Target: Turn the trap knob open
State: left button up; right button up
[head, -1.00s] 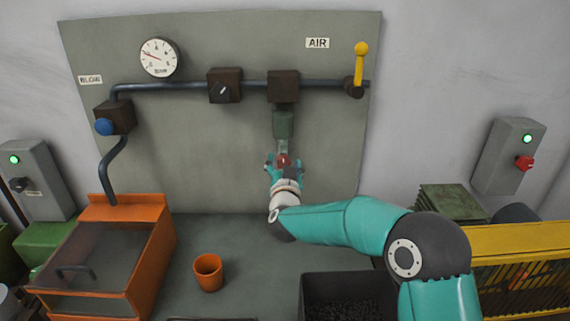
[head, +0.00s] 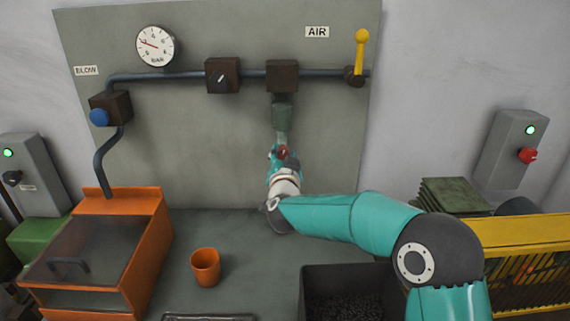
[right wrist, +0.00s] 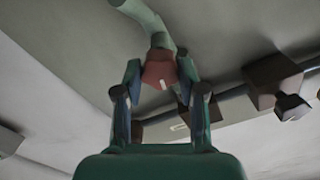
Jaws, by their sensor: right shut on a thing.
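The red trap knob (head: 284,151) is at the bottom end of the greenish trap bowl (head: 282,117), which hangs under a dark brown block on the pipe. My right gripper (head: 279,154) reaches up from below and is shut on the knob. In the right wrist view the red knob (right wrist: 160,71) sits between the two fingers of the gripper (right wrist: 159,80); a short white mark shows on its lower right part. My left gripper is not in view.
A grey panel (head: 200,145) carries a gauge (head: 155,45), the pipe, a yellow lever (head: 361,50) and a blue knob (head: 98,117). Below are an orange cabinet (head: 145,245), an orange cup (head: 205,267) and a dark bin (head: 345,272). The bench between cup and bin is clear.

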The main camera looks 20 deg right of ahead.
jog(key=m+b, duration=0.3)
jog(key=b, duration=0.1)
jog(key=m+b, duration=0.2)
jog(key=shift+d+f+m, duration=0.1)
jog(key=shift+f+m, duration=0.2)
jog(key=shift+f, duration=0.05)
jog(key=shift+m+b, duration=0.7)
jog(key=shift+m, duration=0.2)
jog(key=shift+f+m+b, duration=0.15)
jog(key=shift+m+b, duration=1.25)
jog(key=shift+m, duration=0.65)
jog(key=shift+f+m+b, duration=0.1)
jog(key=shift+m+b, duration=1.3)
jog(key=shift+m, duration=0.65)
jog(key=o, duration=1.1)
jog(key=shift+d, duration=0.1)
jog(key=shift+o, duration=0.2)
jog(key=shift+r, duration=0.15)
jog(key=shift+r, duration=0.1)
